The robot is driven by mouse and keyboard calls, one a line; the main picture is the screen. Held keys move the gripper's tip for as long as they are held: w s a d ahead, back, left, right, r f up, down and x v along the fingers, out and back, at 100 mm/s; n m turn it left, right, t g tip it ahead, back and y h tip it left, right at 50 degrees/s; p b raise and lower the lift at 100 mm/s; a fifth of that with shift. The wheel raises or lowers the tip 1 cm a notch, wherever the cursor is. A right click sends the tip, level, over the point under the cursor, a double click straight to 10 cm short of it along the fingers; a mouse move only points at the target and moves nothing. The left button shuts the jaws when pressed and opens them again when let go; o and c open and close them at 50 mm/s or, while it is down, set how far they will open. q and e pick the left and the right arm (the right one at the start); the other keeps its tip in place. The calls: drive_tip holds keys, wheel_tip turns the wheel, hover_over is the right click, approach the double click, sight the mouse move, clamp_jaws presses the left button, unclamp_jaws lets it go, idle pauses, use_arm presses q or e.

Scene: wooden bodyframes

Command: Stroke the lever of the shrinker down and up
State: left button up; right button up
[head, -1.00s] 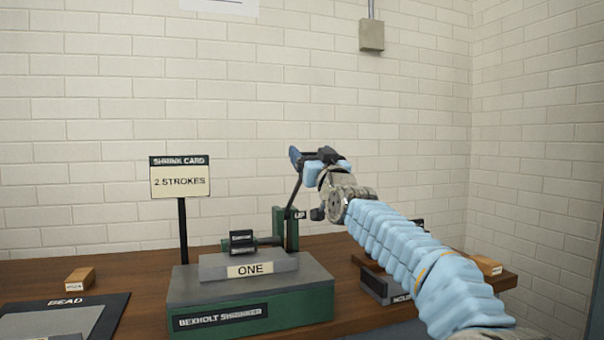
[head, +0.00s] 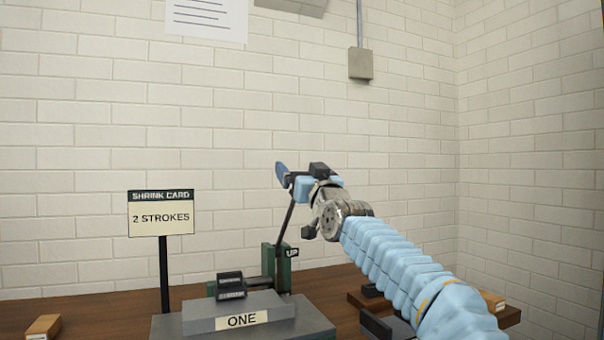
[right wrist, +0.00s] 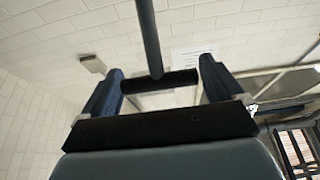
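The shrinker (head: 245,308) stands on the bench, with a "ONE" label on its front and an "UP" tag by its green post. Its lever (head: 286,222) rises from the post, leaning slightly right, to my right gripper (head: 291,181). In the right wrist view the lever's dark rod ends in a crossbar handle (right wrist: 160,82). The handle lies between the two blue fingers of my right gripper (right wrist: 162,85), its ends seeming to touch both. In the head view the gripper partly hides the handle. My left gripper is not in view.
A card sign (head: 160,213) reading "2 STROKES" stands left of the shrinker. A wooden block (head: 43,327) lies at far left. Dark parts and another block (head: 492,301) lie at right, behind my right arm. A brick wall (head: 90,130) closes the back.

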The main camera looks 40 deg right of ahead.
drive_tip(key=shift+o, duration=0.2)
drive_tip(key=shift+s+f, duration=0.1)
drive_tip(key=shift+f, duration=0.05)
drive_tip(key=shift+s+a+f+b, duration=0.15)
drive_tip(key=shift+s+b, duration=0.05)
drive_tip(key=shift+b, duration=0.1)
drive_tip(key=b+v, duration=0.1)
drive_tip(key=v, duration=1.2)
drive_tip(key=shift+b, duration=0.3)
drive_tip(key=shift+s, duration=0.1)
